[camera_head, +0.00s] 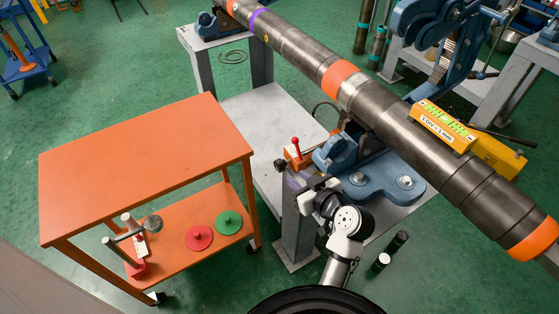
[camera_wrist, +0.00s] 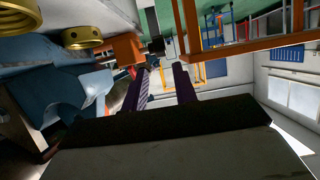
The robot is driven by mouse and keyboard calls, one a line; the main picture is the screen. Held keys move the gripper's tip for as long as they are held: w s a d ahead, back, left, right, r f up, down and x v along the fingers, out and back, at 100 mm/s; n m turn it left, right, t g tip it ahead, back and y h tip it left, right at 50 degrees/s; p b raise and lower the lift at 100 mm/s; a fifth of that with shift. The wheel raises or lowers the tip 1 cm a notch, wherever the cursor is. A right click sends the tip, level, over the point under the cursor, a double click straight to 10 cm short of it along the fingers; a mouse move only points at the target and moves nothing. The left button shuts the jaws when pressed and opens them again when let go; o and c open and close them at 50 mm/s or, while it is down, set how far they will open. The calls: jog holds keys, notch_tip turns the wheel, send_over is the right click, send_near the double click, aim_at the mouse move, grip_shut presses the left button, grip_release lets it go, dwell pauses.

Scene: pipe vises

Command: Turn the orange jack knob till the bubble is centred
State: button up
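The orange jack (camera_head: 298,156) sits at the left of the blue vise under the pipe, with a red-tipped lever on top. It also shows in the wrist view (camera_wrist: 127,47), with a small dark knob (camera_wrist: 157,46) on its right end. My gripper (camera_wrist: 161,66) has two purple fingers spread apart, with the dark knob just beyond the gap between the tips. In the head view my gripper (camera_head: 287,172) is close to the jack's near end, and contact cannot be told. The yellow level (camera_head: 443,127) sits on the pipe with green vials; its bubble is too small to read.
The long steel pipe (camera_head: 300,48) crosses above the blue vise (camera_head: 375,180). An orange cart (camera_head: 140,160) stands to the left, with red and green discs on its lower shelf. Two dark cylinders (camera_head: 390,250) stand on the floor.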

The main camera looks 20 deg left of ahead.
aim_at(283, 169)
jog(key=p+x, duration=0.2)
jog(key=x, duration=0.9)
jog(key=shift+r, duration=0.1)
grip_shut()
jog(key=b, duration=0.2)
jog(key=shift+f+t+y+b, duration=0.3)
jog(key=shift+f, duration=0.1)
jog(key=t+y+b, duration=0.1)
jog(key=b, duration=0.5)
jog(key=shift+r+y+b, duration=0.1)
jog(key=shift+y+b, duration=0.3)
jog(key=shift+b, duration=0.15)
jog(key=shift+r+b, duration=0.3)
